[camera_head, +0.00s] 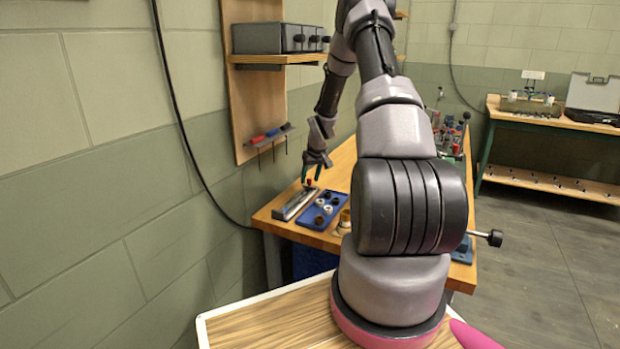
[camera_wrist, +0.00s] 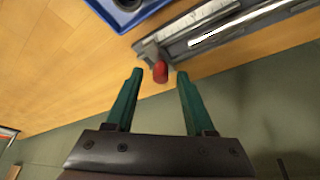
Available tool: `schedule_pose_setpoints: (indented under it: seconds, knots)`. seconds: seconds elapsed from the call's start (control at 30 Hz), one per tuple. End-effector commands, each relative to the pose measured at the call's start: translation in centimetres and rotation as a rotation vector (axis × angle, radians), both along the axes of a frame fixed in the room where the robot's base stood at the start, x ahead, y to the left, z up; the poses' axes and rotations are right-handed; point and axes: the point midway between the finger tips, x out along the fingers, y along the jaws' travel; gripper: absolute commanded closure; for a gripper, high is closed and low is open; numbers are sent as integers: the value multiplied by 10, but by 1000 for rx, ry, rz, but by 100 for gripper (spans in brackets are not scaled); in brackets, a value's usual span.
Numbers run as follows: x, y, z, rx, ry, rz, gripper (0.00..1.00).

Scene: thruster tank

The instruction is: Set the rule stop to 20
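The rule (camera_head: 295,204) is a long grey metal piece lying on the wooden workbench near its left edge. In the wrist view the rule (camera_wrist: 225,22) runs to the upper right, with a pale marked scale too small to read. In the head view my gripper (camera_head: 314,170) is just above the knob.
A blue tray (camera_head: 338,199) with black and white round parts lies right beside the rule. A wall board with a tool rack (camera_head: 270,137) and a shelf with a grey drawer box (camera_head: 270,38) stands to the left. More items crowd the bench's far end.

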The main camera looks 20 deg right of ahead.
Motion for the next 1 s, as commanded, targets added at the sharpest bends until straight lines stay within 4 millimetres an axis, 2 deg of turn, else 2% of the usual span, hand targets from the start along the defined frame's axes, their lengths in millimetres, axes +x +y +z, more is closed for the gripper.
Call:
schedule_pose_setpoints:
  seconds: [0.27, 0.7, 0.83, 1.0]
  knots:
    - [-2, 0, 7, 0, -2, 0, 46]
    - [-33, -1, 82, -1, -3, -3, 46]
    - [-39, 0, 95, 0, -1, 0, 46]
    - [-41, 0, 100, 0, 0, 0, 46]
